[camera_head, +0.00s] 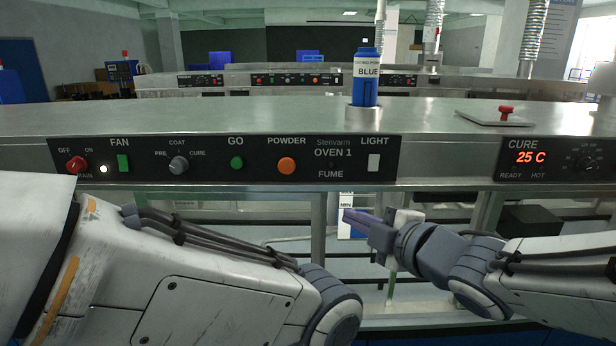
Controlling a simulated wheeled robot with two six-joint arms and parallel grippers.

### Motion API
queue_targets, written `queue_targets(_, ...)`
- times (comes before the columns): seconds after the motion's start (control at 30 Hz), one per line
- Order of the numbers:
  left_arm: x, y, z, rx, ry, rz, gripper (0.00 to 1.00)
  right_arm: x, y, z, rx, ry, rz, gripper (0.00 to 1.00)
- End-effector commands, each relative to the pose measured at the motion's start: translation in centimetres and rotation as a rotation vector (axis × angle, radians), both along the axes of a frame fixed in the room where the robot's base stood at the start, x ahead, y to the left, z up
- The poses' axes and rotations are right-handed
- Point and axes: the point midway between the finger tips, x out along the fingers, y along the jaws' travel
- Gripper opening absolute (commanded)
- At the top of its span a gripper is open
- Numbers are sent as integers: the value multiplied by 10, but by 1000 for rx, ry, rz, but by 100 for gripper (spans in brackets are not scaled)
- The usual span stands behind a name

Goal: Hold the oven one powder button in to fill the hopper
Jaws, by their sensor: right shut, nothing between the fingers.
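The orange POWDER button (287,166) is on the black OVEN 1 panel (335,170), right of the green GO button (237,163). A blue container labelled BLUE (366,82) stands upright in a ring on the oven's top; I cannot see its fill. My right gripper (350,219) is shut and empty, below the panel and to the right of the POWDER button, apart from it, its fingers pointing left. My left arm crosses the lower left; its gripper is out of view.
The panel also has a red knob (76,164), a green FAN switch (123,163), a COAT selector (179,166) and a LIGHT switch (374,163). The CURE display (531,157) reads 25 C. A plate with a red handle (505,113) lies on top at right.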

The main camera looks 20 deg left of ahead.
Motion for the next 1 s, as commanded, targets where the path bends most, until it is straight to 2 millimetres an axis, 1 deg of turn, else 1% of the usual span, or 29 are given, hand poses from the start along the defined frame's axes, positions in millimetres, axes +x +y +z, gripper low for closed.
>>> queue_targets(0.03,0,0,-3,0,0,0,0,-1,7,11,-6,-97,73,0)
queue_targets(0.1,0,0,-4,0,0,0,0,-8,16,24,-15,-209,166,0)
queue_targets(0.2,0,0,-5,0,0,0,0,-17,24,37,-17,-318,256,0)
queue_targets(0.3,0,0,-5,0,0,0,0,-23,28,43,-16,-373,302,0)
queue_targets(0.67,0,0,-4,0,0,0,0,-25,30,45,-15,-386,315,0)
queue_targets(0.77,0,0,-2,0,0,0,0,-23,34,46,-14,-384,316,0)
queue_targets(0.87,0,0,3,0,0,0,0,-17,45,46,-12,-382,318,0)
queue_targets(1.0,0,0,14,0,0,1,0,-4,69,47,-14,-380,320,0)
